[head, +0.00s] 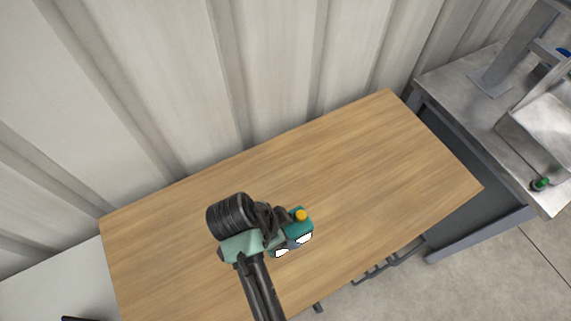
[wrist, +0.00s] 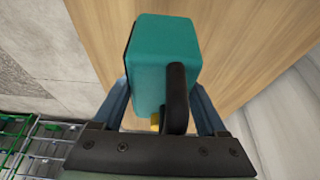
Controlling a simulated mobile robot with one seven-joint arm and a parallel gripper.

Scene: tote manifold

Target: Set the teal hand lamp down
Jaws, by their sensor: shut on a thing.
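The teal hand lamp (head: 298,229) has a teal body, a yellow knob on top and white faces at its front in the head view. In the wrist view the lamp (wrist: 165,60) fills the middle, with its black handle toward me. My gripper (head: 280,222) is shut on the lamp; in the wrist view the two fingers (wrist: 160,105) lie on either side of it. The lamp is over the wooden table (head: 350,170), near its front edge. I cannot tell whether its underside touches the tabletop. My arm hides part of the table.
The tabletop is bare around the lamp, with free room to the right and behind. A corrugated wall (head: 200,90) runs along the back. A grey metal workbench (head: 485,105) with a green object (head: 540,184) stands at the right. A white surface (head: 65,285) is at the left.

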